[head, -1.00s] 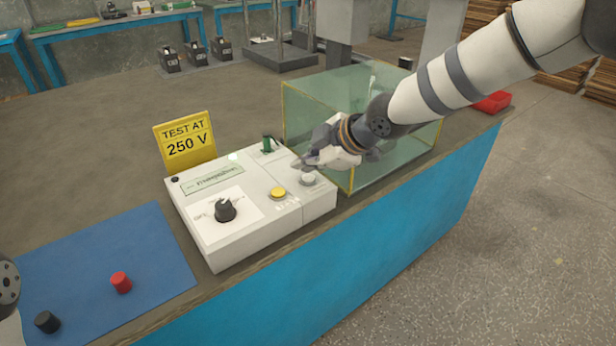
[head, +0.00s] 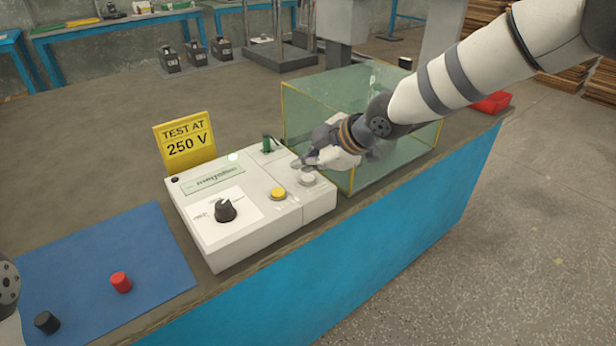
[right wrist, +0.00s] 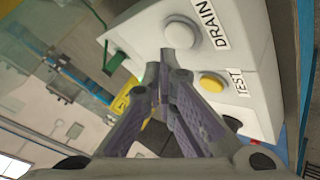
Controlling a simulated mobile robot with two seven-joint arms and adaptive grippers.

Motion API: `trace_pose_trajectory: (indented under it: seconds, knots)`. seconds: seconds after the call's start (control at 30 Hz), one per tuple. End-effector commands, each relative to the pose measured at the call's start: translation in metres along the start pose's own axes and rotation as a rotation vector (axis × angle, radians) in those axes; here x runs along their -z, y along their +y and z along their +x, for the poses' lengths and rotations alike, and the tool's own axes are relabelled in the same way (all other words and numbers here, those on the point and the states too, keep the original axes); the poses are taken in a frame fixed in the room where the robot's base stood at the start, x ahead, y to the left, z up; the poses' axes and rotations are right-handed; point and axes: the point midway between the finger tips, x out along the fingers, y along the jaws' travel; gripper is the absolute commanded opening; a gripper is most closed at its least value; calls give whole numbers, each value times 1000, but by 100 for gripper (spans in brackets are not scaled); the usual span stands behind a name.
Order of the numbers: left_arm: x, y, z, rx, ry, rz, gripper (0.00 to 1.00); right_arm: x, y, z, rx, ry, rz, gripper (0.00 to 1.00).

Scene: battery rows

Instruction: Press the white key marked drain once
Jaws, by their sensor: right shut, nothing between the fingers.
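The white key (head: 307,179) is a round button on the right part of the white tester box (head: 240,250). In the right wrist view the white key (right wrist: 183,32) sits beside a label reading DRAIN. My right gripper (head: 301,168) is shut and empty, its tips right at the key and covering part of it. In the right wrist view the closed fingertips (right wrist: 174,66) overlap the key's near edge. I cannot tell for sure whether they touch it or how far it is pushed in. My left gripper is out of view.
A yellow key (head: 278,194), labelled TEST in the wrist view, is close beside the white one. A black knob (head: 225,211) and a green part (head: 267,144) stand on the box. A clear, yellow-edged case (head: 395,90) is behind my right gripper.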

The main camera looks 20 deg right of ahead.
Motion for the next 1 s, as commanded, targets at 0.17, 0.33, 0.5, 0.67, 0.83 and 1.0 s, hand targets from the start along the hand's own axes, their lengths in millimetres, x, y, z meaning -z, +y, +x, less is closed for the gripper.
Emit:
trace_pose_trajectory:
  seconds: [0.17, 0.33, 0.5, 0.67, 0.83, 1.0]
  knots:
    - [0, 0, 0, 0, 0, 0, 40, -2, -2, 2, 1, -1, 0, 0]
    - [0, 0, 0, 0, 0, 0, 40, -4, -4, 6, 0, 0, -1, 0]
    - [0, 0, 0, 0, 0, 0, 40, -4, -4, 6, 0, 0, 0, 0]
    - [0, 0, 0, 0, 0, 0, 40, -5, -5, 6, 0, 0, 0, 0]
    - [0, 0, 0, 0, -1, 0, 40, -6, -6, 8, 0, 0, 0, 0]
    - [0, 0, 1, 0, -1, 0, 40, -7, -7, 9, 1, -1, 0, 0]
